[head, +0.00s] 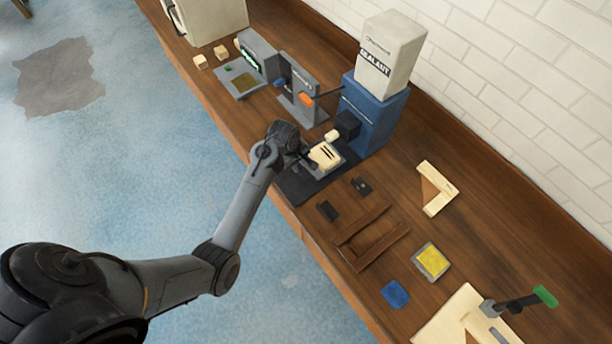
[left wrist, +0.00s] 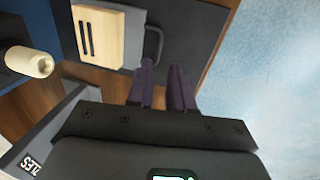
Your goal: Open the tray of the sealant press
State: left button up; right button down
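The sealant press is a blue body (head: 366,122) with a white box (head: 390,58) marked SEALANT on top. Its grey tray (head: 340,169) lies in front of it, bearing a pale slotted wooden block (head: 325,154). The block also shows in the left wrist view (left wrist: 98,38). There, the tray's dark handle (left wrist: 158,44) stands just beyond my fingertips. My left gripper (head: 304,158) is at the tray's outer edge. Its two fingers (left wrist: 162,70) are apart with nothing seen between them, and they do not appear to grip the handle. My right gripper is not in view.
A pale cylindrical nozzle (left wrist: 30,62) shows beside the block. A grey machine with an orange part (head: 305,99) stands close to the press. Dark brown frame pieces (head: 372,238), a yellow pad (head: 431,261) and a blue pad (head: 395,294) lie nearer on the bench.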

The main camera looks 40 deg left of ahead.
aim_at(304, 178)
pick_arm(q)
jog(key=f, duration=0.3)
jog(key=w+f, duration=0.1)
jog(key=f, duration=0.5)
jog(key=shift+w+d+f, duration=0.25)
jog(key=shift+w+f, duration=0.1)
grip_shut()
dwell(1.1)
